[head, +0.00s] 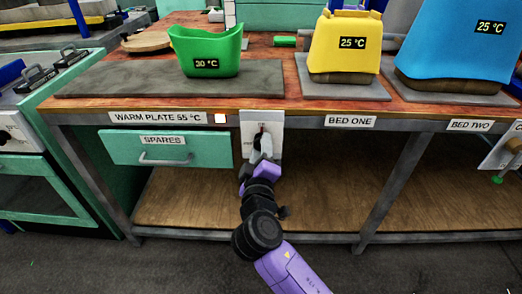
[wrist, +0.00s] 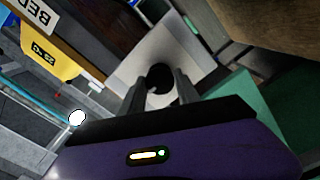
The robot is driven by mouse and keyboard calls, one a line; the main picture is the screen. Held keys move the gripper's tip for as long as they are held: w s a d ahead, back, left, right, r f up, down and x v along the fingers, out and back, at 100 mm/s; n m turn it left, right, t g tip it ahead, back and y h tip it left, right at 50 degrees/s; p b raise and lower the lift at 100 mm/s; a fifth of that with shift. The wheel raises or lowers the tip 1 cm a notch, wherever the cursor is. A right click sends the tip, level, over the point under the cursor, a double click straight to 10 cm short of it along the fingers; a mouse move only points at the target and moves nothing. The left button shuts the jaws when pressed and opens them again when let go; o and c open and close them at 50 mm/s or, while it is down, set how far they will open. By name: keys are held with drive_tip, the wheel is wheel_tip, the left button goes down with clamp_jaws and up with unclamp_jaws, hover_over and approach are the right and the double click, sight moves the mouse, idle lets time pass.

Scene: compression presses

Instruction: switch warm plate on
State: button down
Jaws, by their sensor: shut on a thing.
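The warm plate is a dark grey slab (head: 110,82) on the bench top, and a green tub (head: 207,45) reading 30 °C stands on it. Its front label (head: 158,117) reads WARM PLATE 55 °C, with a small pale, bright lamp (head: 221,118) at the label's right. A whitish switch panel (head: 276,122) is on the bench front. My gripper (head: 263,145) reaches it from below and hides most of the switch. In the wrist view, the fingers (wrist: 160,90) are shut on a dark round knob (wrist: 160,77) against the pale panel (wrist: 135,65).
The SPARES drawer (head: 120,149) is shut, left of my gripper. A yellow tub (head: 340,60) and a blue tub (head: 455,50), both reading 25 °C, stand to the right. A bench leg (head: 395,180) is right of my arm. The lower shelf (head: 330,205) is clear.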

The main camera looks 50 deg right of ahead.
drive_tip(key=shift+f, duration=0.1)
drive_tip(key=c, duration=0.9)
unclamp_jaws()
drive_tip(key=shift+a, duration=0.1)
drive_tip(key=v, duration=0.7)
drive_tip(key=shift+s+a+p, duration=0.25)
drive_tip(key=shift+p, duration=0.2)
